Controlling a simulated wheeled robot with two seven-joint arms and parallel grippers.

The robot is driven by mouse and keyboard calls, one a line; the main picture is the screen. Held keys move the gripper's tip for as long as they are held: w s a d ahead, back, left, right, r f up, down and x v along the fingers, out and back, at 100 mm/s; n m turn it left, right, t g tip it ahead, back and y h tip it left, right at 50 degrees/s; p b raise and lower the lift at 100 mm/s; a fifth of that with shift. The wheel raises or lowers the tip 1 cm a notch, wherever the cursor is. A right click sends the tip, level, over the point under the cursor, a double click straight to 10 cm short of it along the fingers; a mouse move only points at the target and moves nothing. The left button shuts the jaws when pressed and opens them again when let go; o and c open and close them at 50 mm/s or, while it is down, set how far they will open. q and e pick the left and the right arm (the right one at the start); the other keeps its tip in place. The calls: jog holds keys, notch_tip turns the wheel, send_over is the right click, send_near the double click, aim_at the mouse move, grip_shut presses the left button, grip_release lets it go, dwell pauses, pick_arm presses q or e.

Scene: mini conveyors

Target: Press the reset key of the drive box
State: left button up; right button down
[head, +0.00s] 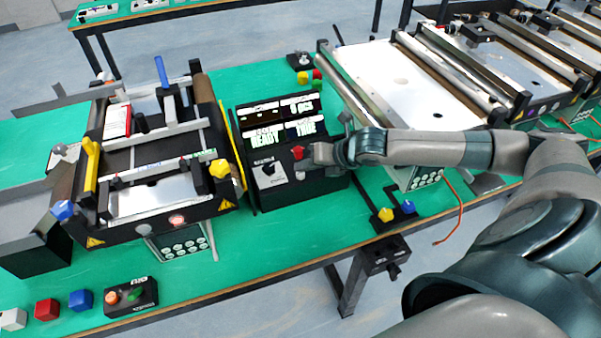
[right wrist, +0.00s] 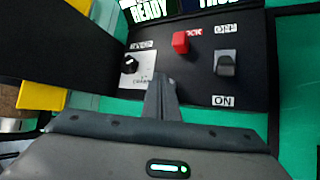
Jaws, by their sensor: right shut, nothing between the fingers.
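The drive box (head: 245,150) is a black console on the green table, with a lit display (head: 284,120) reading READY and TRUE. In the right wrist view its sloped panel (right wrist: 205,90) shows a black rotary knob (right wrist: 130,65) on a white label, a red key (right wrist: 181,42) with a partly hidden label ending in OCK, and a rocker switch (right wrist: 226,66) marked ON below. My right gripper (head: 312,157) is shut and empty over the panel. Its fingertips (right wrist: 160,82) show between knob and switch, below the red key. I cannot tell whether they touch the panel. No key labelled reset is readable. My left gripper is out of view.
A mini conveyor (head: 155,150) with yellow and blue knobs stands left of the box. A larger conveyor (head: 410,80) stands behind my right arm. A small button box (head: 131,297) and coloured cubes (head: 80,299) lie at the front left.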

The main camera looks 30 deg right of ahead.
aim_at(304, 178)
jog(key=shift+f, duration=0.5)
dwell(0.8)
jog(key=shift+r+p, duration=0.9)
jog(key=shift+p, duration=0.1)
notch_tip(304, 178, up, 5)
jog(key=p, duration=0.5)
dwell(0.9)
